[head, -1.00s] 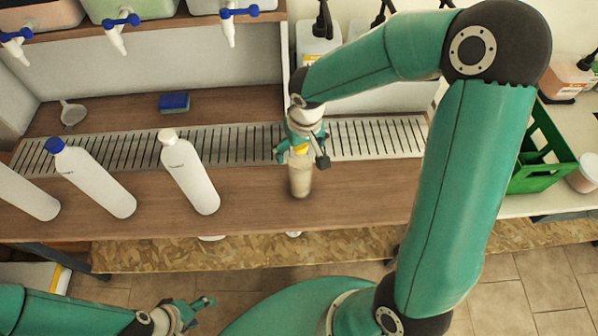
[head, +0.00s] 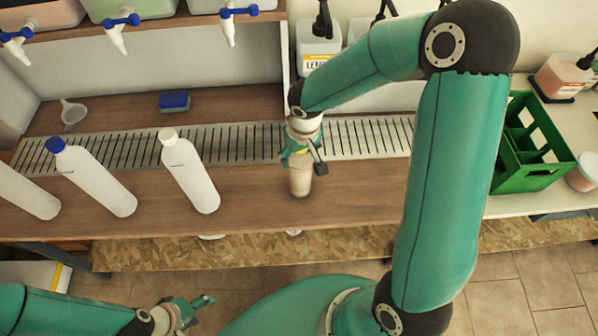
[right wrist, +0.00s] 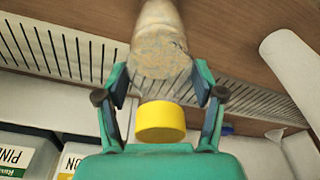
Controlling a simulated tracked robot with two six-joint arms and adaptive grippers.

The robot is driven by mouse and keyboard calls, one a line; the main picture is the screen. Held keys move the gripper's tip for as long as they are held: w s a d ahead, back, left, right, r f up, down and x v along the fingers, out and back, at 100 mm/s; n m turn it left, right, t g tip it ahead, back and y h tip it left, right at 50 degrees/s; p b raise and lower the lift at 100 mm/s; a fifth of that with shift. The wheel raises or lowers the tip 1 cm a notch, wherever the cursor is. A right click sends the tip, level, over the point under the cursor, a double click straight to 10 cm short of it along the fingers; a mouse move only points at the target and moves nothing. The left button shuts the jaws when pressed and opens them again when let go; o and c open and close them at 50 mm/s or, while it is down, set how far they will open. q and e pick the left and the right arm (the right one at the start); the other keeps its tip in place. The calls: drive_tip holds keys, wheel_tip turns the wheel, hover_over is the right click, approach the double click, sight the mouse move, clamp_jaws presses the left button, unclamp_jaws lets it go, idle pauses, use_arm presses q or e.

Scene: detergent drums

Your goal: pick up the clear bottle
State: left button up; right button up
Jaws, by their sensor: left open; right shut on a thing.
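The clear bottle (head: 300,183), with sandy-looking contents, is upright at the front of the wooden counter, below my right gripper (head: 300,160). The right wrist view shows its body (right wrist: 160,52) and its yellow cap (right wrist: 160,122) between the two fingers. My right gripper (right wrist: 160,85) is shut on the upper part of the bottle. In the head view the hand hides the cap, and I cannot tell whether the base touches the counter. My left gripper (head: 192,312) is open and empty at the bottom left, in front of the counter.
White bottles stand to the left, one with a white cap (head: 190,175) and one with a blue cap (head: 95,180). A slotted drain grate (head: 230,138) runs behind. A blue sponge (head: 174,102) and a funnel (head: 73,112) lie further back. A green crate (head: 530,145) stands right.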

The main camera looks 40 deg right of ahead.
clamp_jaws()
drive_tip(key=shift+r, duration=0.15)
